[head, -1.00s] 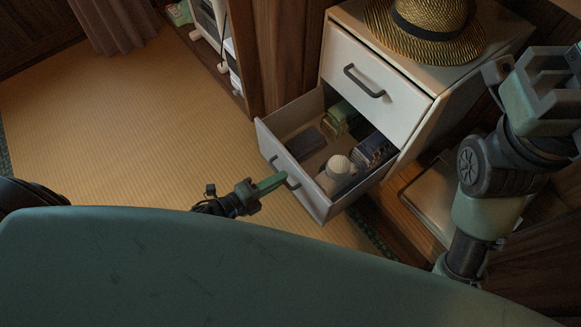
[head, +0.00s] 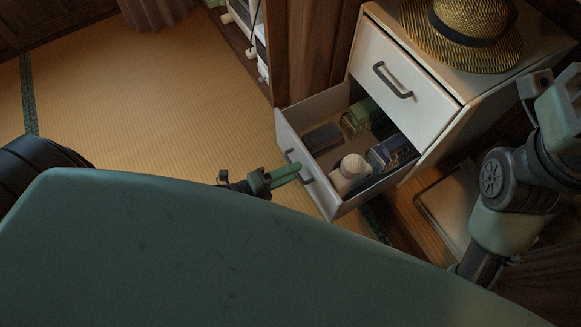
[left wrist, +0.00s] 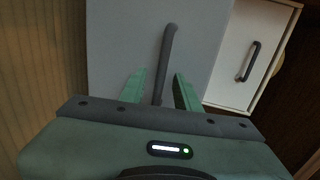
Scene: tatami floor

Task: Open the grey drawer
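The grey drawer (head: 328,200) is the lower one of a small cabinet, and it stands pulled out. Its grey front also shows in the left wrist view (left wrist: 125,45). Its dark bar handle (left wrist: 168,45) runs between the fingers of my left gripper (left wrist: 160,88). The fingers stand apart, with a gap visible on each side of the handle. In the head view my left gripper (head: 287,172) is at the drawer front, its fingers at the handle. My right arm shows at the right edge, but I cannot make out its gripper.
The drawer holds a ribbed white-topped item (head: 353,166), a green item (head: 361,117) and dark boxes. Above it is a shut white drawer (head: 403,85). A straw hat (head: 460,35) lies on the cabinet (head: 540,60). Tatami floor (head: 150,100) is clear to the left.

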